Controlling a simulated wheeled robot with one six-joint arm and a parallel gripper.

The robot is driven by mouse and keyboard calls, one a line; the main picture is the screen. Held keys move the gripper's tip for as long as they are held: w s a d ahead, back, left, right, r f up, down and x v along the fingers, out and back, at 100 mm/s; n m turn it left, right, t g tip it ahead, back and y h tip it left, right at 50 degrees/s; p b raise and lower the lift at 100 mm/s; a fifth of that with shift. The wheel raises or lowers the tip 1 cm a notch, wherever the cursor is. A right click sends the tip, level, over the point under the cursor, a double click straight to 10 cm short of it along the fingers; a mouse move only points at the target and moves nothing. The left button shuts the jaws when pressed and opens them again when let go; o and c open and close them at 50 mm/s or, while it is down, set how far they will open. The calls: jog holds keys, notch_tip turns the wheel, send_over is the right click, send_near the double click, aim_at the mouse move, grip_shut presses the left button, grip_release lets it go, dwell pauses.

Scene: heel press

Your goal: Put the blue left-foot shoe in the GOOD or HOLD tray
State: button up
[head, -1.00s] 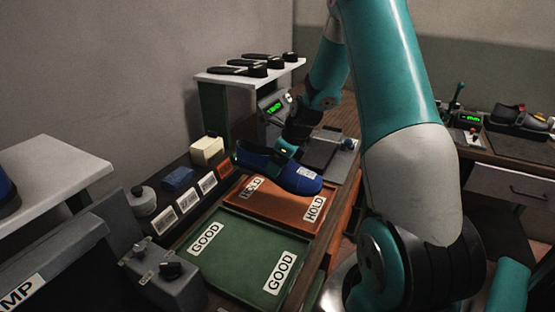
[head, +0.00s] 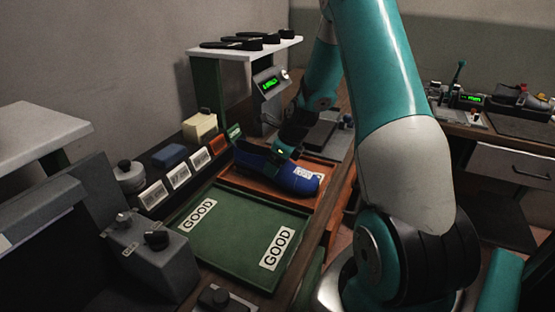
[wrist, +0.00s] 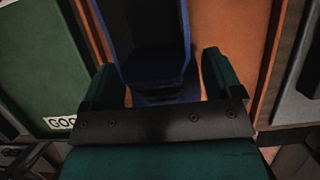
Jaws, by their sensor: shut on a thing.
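The blue shoe (head: 270,168) is over the orange HOLD tray (head: 247,186), with its toe to the right and a white label near the toe. My gripper (head: 284,148) is shut on it from above. In the wrist view the dark opening and blue rim of the shoe (wrist: 126,72) show between the two green fingers of my gripper (wrist: 162,85). The orange tray floor (wrist: 225,25) lies below. I cannot tell whether the sole touches the tray. The green GOOD tray (head: 240,232) is in front and empty.
A row of small label cards (head: 178,175) and a yellowish block (head: 200,127) line the left side. A grey control box (head: 150,250) stands at the front left. A shelf (head: 245,48) with several black items and a device with a green display (head: 270,84) are behind.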

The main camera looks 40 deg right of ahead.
jog(key=shift+f, duration=0.35)
dwell(0.5)
jog(key=o, duration=1.1)
jog(key=shift+c, duration=0.2)
jog(key=shift+r, duration=0.1)
jog(key=v, duration=1.7)
jog(key=shift+b, duration=0.45)
jog(key=shift+s+r, duration=0.1)
jog(key=shift+r, duration=0.05)
